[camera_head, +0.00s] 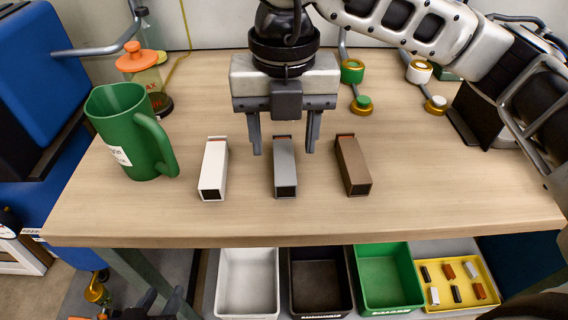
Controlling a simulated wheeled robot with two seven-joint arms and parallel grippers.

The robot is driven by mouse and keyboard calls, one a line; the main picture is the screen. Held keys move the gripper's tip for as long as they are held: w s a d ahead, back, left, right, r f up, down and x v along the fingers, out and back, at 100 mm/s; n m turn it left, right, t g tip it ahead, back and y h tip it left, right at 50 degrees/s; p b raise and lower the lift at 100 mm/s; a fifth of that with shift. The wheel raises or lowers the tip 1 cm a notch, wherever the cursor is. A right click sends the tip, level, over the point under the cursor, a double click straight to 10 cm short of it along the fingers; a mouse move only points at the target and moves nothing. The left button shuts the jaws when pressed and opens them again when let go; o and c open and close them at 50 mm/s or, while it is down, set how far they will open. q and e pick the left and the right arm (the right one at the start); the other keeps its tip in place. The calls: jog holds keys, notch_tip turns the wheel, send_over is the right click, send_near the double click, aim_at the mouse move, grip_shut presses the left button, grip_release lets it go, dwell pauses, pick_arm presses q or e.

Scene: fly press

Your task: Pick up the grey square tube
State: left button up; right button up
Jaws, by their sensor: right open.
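The grey square tube (285,168) lies on the wooden table (430,200), its open dark end facing the front edge. My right gripper (283,152) hangs over it with its fingers apart, one on each side of the tube. The fingers look clear of the tube's sides; their exact height is hard to tell. The gripper's body covers the view just behind the tube's far end. Only a dark part of my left gripper (155,304) shows at the bottom left, below the table edge; its jaws are unclear.
A white square tube (213,170) lies left of the grey one and a brown tube (353,167) lies right. A green mug (122,135) stands at the left. White, black, green and yellow (450,258) bins sit below the front edge. The table's front strip is clear.

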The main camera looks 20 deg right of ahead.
aim_at(284, 160)
jog(key=shift+f, duration=2)
jog(key=c, duration=1.1)
